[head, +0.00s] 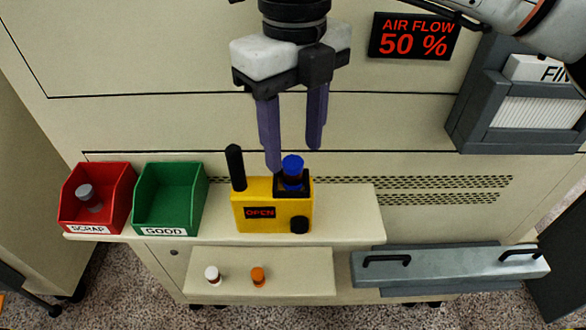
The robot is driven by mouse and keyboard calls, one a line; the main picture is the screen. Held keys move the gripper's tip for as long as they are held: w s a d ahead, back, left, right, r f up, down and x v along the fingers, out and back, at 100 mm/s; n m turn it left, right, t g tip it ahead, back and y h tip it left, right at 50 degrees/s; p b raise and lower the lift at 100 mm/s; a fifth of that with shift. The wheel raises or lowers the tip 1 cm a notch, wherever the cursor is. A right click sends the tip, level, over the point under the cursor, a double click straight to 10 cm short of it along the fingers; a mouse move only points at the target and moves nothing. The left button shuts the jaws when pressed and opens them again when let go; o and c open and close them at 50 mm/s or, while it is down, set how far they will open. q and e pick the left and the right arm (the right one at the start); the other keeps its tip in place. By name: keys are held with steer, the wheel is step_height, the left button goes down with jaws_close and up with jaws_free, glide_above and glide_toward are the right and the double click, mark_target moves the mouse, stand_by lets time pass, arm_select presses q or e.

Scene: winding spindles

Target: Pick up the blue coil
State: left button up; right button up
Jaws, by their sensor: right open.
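The blue coil (292,166) sits upright in the black socket on top of a yellow box (274,215). The box has a sign reading OPEN, a black knob and a black upright lever (236,167). My right gripper (296,160) points down from the top of the view with its two purple fingers apart and empty. The fingertips are above and around the level of the coil's top, slightly to its left and behind. I cannot tell if a finger touches the coil. My left gripper is not in view.
A red SCRAP bin (95,198) holding a grey spool and an empty green GOOD bin (170,200) stand left on the shelf (345,215). A lower shelf (310,275) holds a white coil (212,275) and an orange coil (258,276). The upper shelf's right end is clear.

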mark_target(293, 161)
steer(key=f, duration=0.4)
steer(key=shift+w+a, duration=0.1)
steer(key=shift+w, duration=0.1)
jaws_close()
